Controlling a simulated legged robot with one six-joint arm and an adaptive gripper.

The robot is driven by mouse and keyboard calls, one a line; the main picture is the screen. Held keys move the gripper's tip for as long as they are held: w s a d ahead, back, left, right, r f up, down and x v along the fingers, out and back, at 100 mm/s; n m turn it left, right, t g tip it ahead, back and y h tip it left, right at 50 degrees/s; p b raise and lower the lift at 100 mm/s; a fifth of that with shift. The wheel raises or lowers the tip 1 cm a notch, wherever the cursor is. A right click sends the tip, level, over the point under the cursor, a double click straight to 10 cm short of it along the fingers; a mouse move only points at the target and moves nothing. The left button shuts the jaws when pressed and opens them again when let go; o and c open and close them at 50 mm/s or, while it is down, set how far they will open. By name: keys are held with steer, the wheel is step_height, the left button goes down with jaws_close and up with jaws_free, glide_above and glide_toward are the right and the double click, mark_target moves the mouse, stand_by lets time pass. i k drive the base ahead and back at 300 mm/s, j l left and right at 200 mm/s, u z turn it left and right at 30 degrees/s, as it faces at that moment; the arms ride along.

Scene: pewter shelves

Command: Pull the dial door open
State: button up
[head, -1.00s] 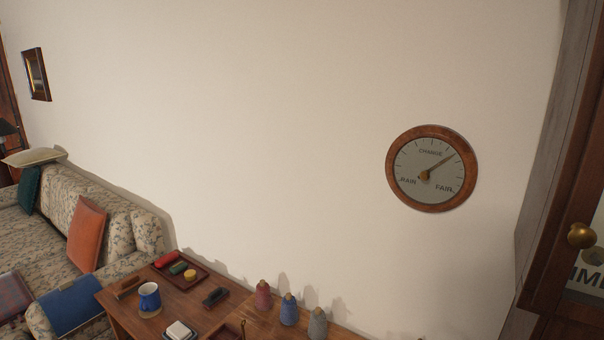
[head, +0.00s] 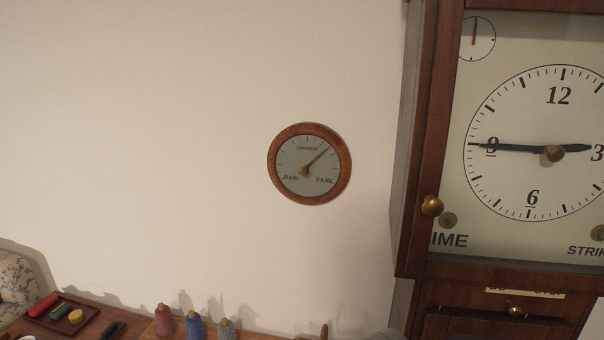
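A tall dark wooden clock case (head: 408,150) stands at the right of the head view. Its dial door, a wooden frame (head: 437,120) around the clock face (head: 500,220), has a round brass knob (head: 432,205) low on its left side. The door looks closed, though its right side is cut off by the picture edge. The white face carries black numerals, two dark hands and a small sub-dial at the top left. My gripper is not in view.
A round wood-rimmed barometer (head: 342,172) hangs on the pale wall left of the clock. Below, a wooden table holds a tray (head: 85,322) and red (head: 165,322), blue (head: 194,325) and grey (head: 226,330) cone-shaped items. A sofa (head: 18,278) shows at the far left.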

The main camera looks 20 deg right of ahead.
mark_target(428, 205)
steer(key=k+j+z, duration=0.3)
steer(key=k+z, duration=0.3)
steer(key=z, duration=1.05)
steer(key=k+j, duration=0.05)
